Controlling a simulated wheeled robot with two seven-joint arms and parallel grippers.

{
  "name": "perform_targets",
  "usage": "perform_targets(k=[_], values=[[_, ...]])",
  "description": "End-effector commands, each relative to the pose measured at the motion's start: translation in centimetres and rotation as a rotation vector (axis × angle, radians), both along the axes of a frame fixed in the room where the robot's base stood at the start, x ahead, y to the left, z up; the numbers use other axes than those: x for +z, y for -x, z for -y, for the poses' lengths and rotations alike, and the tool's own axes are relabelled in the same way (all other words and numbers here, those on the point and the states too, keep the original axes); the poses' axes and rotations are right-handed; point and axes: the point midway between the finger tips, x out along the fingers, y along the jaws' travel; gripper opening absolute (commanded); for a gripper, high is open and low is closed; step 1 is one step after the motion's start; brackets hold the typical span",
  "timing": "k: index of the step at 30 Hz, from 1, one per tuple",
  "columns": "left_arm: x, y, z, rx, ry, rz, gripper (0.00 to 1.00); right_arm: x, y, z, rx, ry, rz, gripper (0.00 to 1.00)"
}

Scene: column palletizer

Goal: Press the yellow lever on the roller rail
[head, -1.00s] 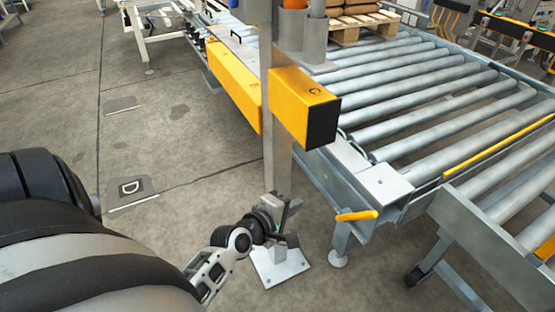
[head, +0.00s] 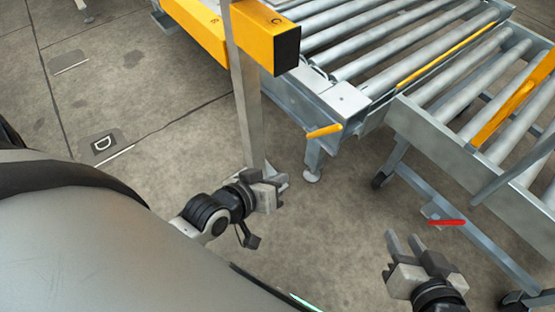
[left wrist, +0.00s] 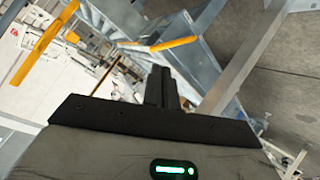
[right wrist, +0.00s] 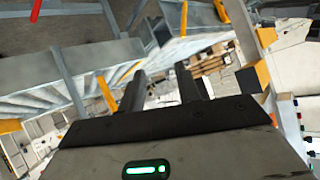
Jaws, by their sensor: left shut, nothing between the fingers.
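The yellow lever (head: 324,131) sticks out from the near corner of the roller rail (head: 345,99) in the head view. It also appears as a short yellow bar (left wrist: 174,43) in the left wrist view, beyond the fingertips. My left gripper (head: 272,189) is shut and empty, below and to the left of the lever in the head view, apart from it. Its closed fingers (left wrist: 162,82) show in the left wrist view. My right gripper (head: 403,245) is low at the right with its fingers apart; the right wrist view shows an empty gap between them (right wrist: 160,85).
A grey post (head: 247,110) with a yellow box (head: 270,40) stands just behind my left gripper. A second roller conveyor (head: 430,115) lies to the right, with a red handle (head: 446,222) below it. Bare floor lies between my grippers.

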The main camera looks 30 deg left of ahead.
Motion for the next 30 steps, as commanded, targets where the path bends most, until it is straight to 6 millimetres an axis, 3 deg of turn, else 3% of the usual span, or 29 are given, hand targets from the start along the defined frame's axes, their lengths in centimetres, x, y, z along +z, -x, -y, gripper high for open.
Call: perform_targets(k=[6, 18, 24, 30], values=[[0.4, 1.3, 1.3, -0.098, -0.121, 0.012, 0.0, 0.4, 0.0, 0.0, 0.0, 0.0, 0.0, 0.33], [0.4, 1.5, 1.5, -0.118, -0.145, 0.015, 0.0, 0.2, 0.1, 0.1, -0.004, 0.003, -0.001, 0.33], [1.2, 3.7, 3.5, -0.272, -0.324, 0.043, 0.0, -2.8, 1.7, 3.7, -0.104, 0.086, 0.007, 0.33], [1.2, 3.9, 3.8, -0.298, -0.356, 0.049, 0.0, -3.2, 1.8, 4.2, -0.116, 0.101, 0.017, 0.33]])
